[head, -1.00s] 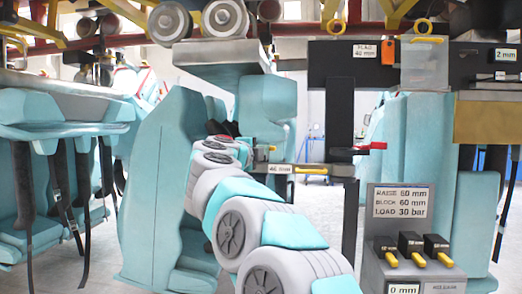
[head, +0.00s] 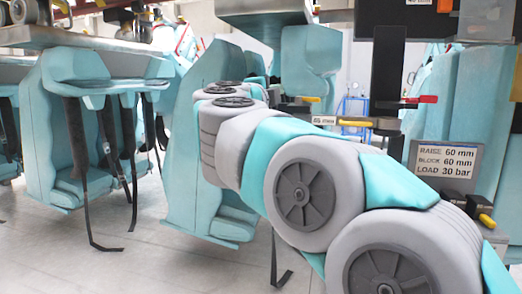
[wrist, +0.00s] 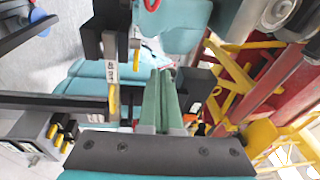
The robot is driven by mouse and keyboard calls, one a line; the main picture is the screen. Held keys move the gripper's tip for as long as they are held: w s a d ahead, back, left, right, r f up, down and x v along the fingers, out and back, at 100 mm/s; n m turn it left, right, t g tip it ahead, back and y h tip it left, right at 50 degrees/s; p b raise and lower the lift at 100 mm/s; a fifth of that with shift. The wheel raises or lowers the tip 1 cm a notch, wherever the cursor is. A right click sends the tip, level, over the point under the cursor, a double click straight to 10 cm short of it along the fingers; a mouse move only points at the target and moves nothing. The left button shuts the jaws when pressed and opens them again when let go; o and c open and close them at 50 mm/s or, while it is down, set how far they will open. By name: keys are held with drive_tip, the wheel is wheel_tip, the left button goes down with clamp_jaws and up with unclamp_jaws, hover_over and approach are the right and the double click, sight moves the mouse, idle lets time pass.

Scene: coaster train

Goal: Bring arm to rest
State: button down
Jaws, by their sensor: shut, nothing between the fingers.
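My arm, grey and teal, fills the lower right of the head view. Its far end is hidden there behind its own links, so my gripper does not show in that view. In the wrist view my gripper (wrist: 162,72) shows as two long green fingers lying together, shut and empty. Beyond the fingertips are teal seat parts and a dark bracket; I cannot tell how far off they are.
A black post (head: 387,70) with a red handle (head: 419,99) stands behind my arm. A sign (head: 445,165) reads raise 60 mm, block 60 mm, load 30 bar. Teal train seats (head: 62,130) with hanging black straps (head: 77,135) are at left. Grey floor (head: 130,265) is clear at lower left.

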drive_tip(key=s+a+f+n+t+y, duration=0.1)
drive_tip(key=s+a+n+t+y, duration=0.15)
drive_tip(key=a+n+y, duration=0.9)
drive_tip(key=s+a+f+n+g+y, duration=0.15)
drive_tip(key=s+f+n+g, duration=0.3)
drive_tip(key=f, duration=0.55)
drive_tip(key=s+a+f+n+g+y, duration=0.1)
drive_tip(key=s+f+n+g+y, duration=0.3)
drive_tip(key=f, duration=0.5)
drive_tip(key=s+d+f+n+g+h, duration=0.2)
drive_tip(key=s+d+f+g, duration=0.15)
drive_tip(key=s+f, duration=0.4)
drive_tip(key=s+d+f+n+g+h, duration=0.15)
drive_tip(key=s+d+f, duration=0.3)
drive_tip(key=f, duration=0.55)
drive_tip(key=s+d+f+g+h, duration=0.2)
drive_tip(key=s+d+f+g, duration=0.2)
drive_tip(key=s, duration=0.7)
drive_tip(key=s+d+f+g+h, duration=0.2)
drive_tip(key=s+d+f+g, duration=0.2)
drive_tip(key=s+d+f, duration=0.3)
drive_tip(key=s+d, duration=0.1)
drive_tip(key=s, duration=0.4)
drive_tip(key=shift+s+d+f+m, duration=0.15)
drive_tip(key=shift+d+f+m, duration=0.1)
drive_tip(key=shift+d+m, duration=0.1)
